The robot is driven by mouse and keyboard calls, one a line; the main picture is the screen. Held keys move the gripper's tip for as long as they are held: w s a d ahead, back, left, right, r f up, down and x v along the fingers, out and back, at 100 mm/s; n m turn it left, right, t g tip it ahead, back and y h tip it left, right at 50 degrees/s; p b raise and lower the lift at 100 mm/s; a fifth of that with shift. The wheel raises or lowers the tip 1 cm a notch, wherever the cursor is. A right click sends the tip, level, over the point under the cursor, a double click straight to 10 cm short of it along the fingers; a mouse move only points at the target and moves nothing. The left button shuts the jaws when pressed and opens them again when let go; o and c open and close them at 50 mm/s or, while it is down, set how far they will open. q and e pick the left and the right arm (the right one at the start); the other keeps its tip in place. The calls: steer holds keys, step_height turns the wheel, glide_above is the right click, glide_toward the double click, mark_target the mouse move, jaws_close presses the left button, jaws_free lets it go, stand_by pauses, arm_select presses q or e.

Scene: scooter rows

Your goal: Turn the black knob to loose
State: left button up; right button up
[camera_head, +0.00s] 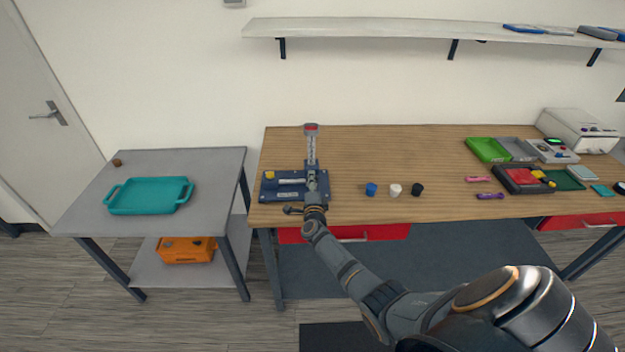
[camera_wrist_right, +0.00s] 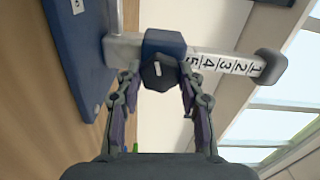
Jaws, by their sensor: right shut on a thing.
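The black knob (camera_wrist_right: 158,74) sits on a blue slider block (camera_wrist_right: 163,43) and has a white mark on its face. The block is on a pale bar with a number scale (camera_wrist_right: 232,66). My right gripper (camera_wrist_right: 160,84) is shut on the knob, one finger on each side. In the head view the blue fixture (camera_head: 270,190) stands at the table's left end with its scale column (camera_head: 311,150) upright. My right gripper (camera_head: 314,207) is at its front there, and the knob is hidden behind it. My left gripper is out of view.
Trays and tools are at the right end. A grey side table with a teal tray (camera_head: 148,210) is at left.

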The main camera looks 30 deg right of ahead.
steer(key=n+p, duration=0.1)
steer(key=n, duration=0.2)
steer(key=shift+r+n, duration=0.1)
steer(key=shift+n, duration=0.3)
steer(key=n+p, duration=0.2)
steer(key=n, duration=0.2)
steer(key=shift+n, duration=0.3)
steer(key=n+p, duration=0.1)
steer(key=n, duration=0.3)
steer(key=shift+a+n+p, duration=0.1)
steer(key=shift+n+p, duration=0.35)
steer(key=shift+n, duration=1.65)
steer(key=o, duration=1.2)
